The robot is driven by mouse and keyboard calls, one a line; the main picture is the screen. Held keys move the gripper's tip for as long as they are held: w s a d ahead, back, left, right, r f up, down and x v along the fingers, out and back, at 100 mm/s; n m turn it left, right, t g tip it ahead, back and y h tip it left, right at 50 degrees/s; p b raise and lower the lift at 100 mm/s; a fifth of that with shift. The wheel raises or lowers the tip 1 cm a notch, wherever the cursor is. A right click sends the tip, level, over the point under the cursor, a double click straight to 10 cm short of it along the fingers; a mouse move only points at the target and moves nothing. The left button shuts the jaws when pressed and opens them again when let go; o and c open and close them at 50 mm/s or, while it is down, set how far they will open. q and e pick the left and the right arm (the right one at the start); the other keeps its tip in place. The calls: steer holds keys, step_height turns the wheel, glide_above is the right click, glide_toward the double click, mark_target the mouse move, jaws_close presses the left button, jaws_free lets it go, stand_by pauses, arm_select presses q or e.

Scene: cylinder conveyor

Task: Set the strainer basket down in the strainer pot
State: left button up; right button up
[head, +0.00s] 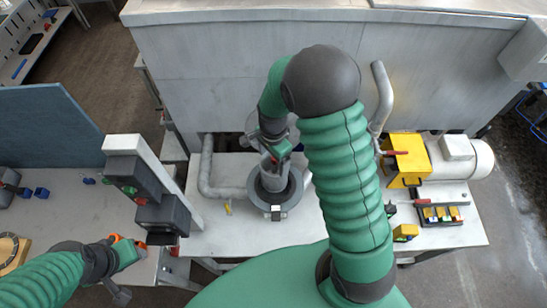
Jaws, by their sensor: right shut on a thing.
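The strainer pot (292,200) is a grey round vessel with a dark rim, standing on the light bench in the middle of the head view. My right gripper (275,154) is above it and shut on the strainer basket (273,172), a grey cylinder over the pot's opening. The basket is partly hidden by the gripper, and I cannot tell how deep it sits or whether it touches the pot. My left gripper (119,294) is low at the left, away from the pot; its fingers are too unclear to tell if they are open.
A grey pipe (206,175) runs to the pot's left side. A post with dark control boxes (163,215) stands left of it. A yellow pump guard (405,160) and a tray with yellow items (440,214) are at the right. A grey metal wall closes the back.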

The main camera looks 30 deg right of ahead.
mark_target(275, 172)
steer(key=shift+d+f+b, duration=0.25)
steer(key=shift+f+b, duration=0.65)
steer(key=shift+f, duration=0.4)
steer(key=shift+s+a+f+b, duration=0.1)
steer(key=shift+a+f+b, duration=0.15)
steer(key=shift+f+b, duration=0.65)
steer(key=shift+d+f+b, duration=0.2)
steer(key=shift+f+b, duration=0.2)
steer(key=shift+f, duration=0.35)
steer(key=shift+d+f+b, duration=0.15)
steer(key=shift+f+b, duration=0.2)
steer(key=shift+f, duration=0.4)
steer(key=shift+f+b, duration=0.7)
steer(key=shift+f, duration=0.3)
arm_select(q)
steer(key=s+x, duration=0.1)
steer(key=x, duration=0.5)
steer(key=shift+s+a+f, duration=0.15)
steer(key=shift+a+f, duration=0.1)
steer(key=shift+f, duration=0.1)
steer(key=shift+d, duration=0.1)
